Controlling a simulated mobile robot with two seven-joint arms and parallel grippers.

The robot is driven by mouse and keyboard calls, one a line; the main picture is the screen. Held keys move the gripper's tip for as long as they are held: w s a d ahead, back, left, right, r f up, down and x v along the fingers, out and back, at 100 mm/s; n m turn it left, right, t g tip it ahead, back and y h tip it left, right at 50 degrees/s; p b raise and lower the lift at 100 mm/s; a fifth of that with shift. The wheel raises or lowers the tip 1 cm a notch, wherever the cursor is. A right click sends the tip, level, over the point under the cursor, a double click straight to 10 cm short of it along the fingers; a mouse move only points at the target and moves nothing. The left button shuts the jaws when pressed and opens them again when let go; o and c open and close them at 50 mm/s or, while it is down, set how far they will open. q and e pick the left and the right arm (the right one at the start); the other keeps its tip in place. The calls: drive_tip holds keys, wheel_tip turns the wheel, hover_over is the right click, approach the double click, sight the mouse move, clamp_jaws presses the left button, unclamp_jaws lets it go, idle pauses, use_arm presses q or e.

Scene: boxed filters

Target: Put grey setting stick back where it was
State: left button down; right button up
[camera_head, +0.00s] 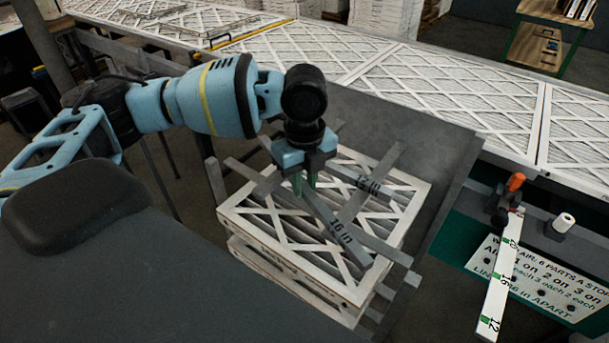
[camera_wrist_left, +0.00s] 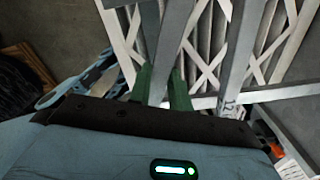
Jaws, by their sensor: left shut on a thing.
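My left gripper (camera_head: 304,186) comes down over the boxed filters (camera_head: 262,228), its green fingers shut on a grey stick. This stick, marked "16 in" (camera_head: 342,232), slants down to the right across the top filter. In the left wrist view the held stick (camera_wrist_left: 168,45) stands between the green fingers (camera_wrist_left: 162,88). A second grey stick marked "12 in" (camera_head: 385,160) slants the other way across the filter. In the left wrist view a bar marked "12" (camera_wrist_left: 238,55) is to the right of the held stick. Another grey bar (camera_head: 385,248) crosses beneath. I cannot tell which bars touch.
A white measuring stick (camera_head: 497,290) with green marks hangs at the right beside an orange-handled tool (camera_head: 514,184) and a white roll (camera_head: 563,223). A sign (camera_head: 540,275) is behind it. A conveyor with large white filters (camera_head: 430,85) runs across the back.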

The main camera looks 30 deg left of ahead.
sight(305, 186)
use_arm(q)
drive_tip(key=shift+f, duration=0.55)
idle(0.5)
drive_tip(key=c, duration=1.2)
unclamp_jaws()
drive_tip(key=shift+f, duration=0.1)
wheel_tip(305, 186, up, 8)
drive_tip(key=shift+f, duration=0.1)
